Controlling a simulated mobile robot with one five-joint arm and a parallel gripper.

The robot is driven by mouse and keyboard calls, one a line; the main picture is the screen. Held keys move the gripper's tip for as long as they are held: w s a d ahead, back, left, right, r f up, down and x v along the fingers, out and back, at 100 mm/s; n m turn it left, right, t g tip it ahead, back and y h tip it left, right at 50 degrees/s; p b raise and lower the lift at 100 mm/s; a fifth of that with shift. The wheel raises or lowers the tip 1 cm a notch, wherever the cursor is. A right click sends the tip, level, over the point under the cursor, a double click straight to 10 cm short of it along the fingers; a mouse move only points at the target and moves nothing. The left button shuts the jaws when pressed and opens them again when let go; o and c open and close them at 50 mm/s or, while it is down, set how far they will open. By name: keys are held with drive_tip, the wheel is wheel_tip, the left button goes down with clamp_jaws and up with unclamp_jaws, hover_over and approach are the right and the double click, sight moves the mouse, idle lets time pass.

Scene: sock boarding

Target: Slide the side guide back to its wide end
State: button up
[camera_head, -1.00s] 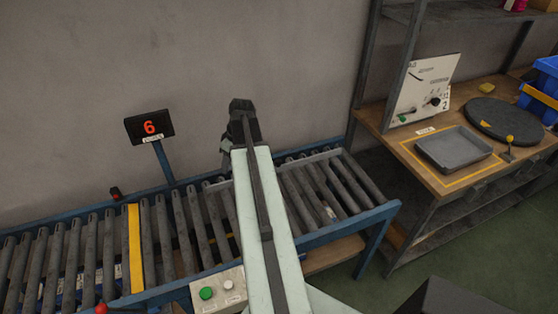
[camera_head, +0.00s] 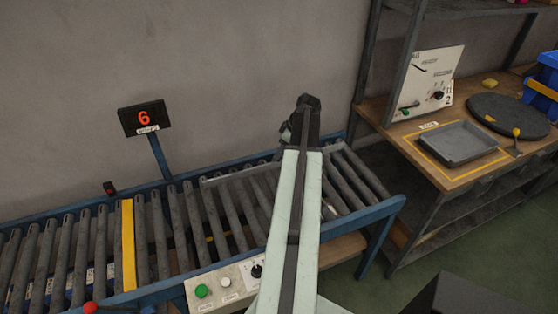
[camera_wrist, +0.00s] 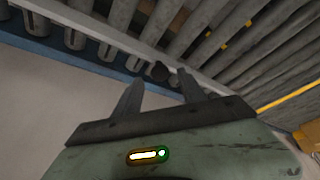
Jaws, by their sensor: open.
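The side guide (camera_head: 236,173) is a long thin grey rail lying along the back part of the roller conveyor. In the head view my arm hides part of it. In the wrist view the guide (camera_wrist: 112,41) runs diagonally above my fingertips. A dark round knob (camera_wrist: 160,70) shows at the guide, in the gap between the fingertips. My gripper (camera_wrist: 159,82) is open, one finger to each side of the knob in the picture. I cannot tell whether the fingers touch anything.
The conveyor's blue frame (camera_head: 355,218) surrounds the grey rollers. A display reading 6 (camera_head: 144,118) stands on a post behind it. A control box (camera_head: 215,288) with a green button is at the front. A wooden bench (camera_head: 407,137) with a grey tray (camera_head: 462,143) stands at right.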

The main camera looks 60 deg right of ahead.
drive_tip(key=shift+b+x, duration=0.45)
drive_tip(key=shift+x, duration=0.65)
drive_tip(key=shift+r, duration=0.1)
clamp_jaws()
idle(0.4)
